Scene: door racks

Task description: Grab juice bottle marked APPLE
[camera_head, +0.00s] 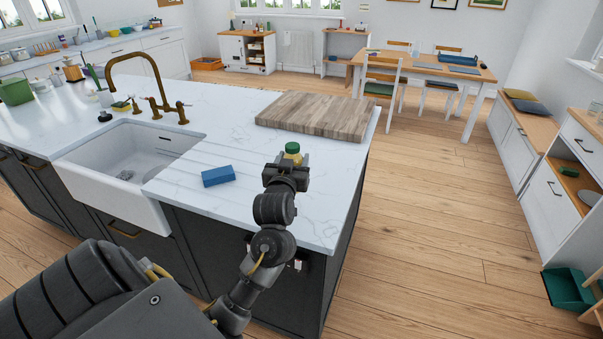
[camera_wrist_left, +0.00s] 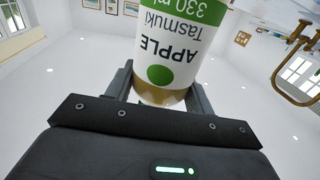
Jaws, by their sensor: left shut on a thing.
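The juice bottle (camera_head: 293,158) has a green cap and a yellowish body in the head view. It is at the right end of the white island counter, mostly hidden behind my left gripper (camera_head: 288,172). In the left wrist view the bottle (camera_wrist_left: 168,45) fills the top middle. Its white label reads APPLE, Tasmuki and 330 ml upside down, with a green dot. My left gripper (camera_wrist_left: 160,88) is shut on it, one finger on each side. Whether the bottle's base touches the counter is hidden. My right gripper is in neither view.
A blue sponge-like block (camera_head: 218,176) lies on the counter left of the gripper. A wooden board (camera_head: 315,115) lies behind it. A white sink (camera_head: 130,155) with a brass faucet (camera_head: 150,72) is at the left. Wooden floor (camera_head: 430,220) is clear on the right.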

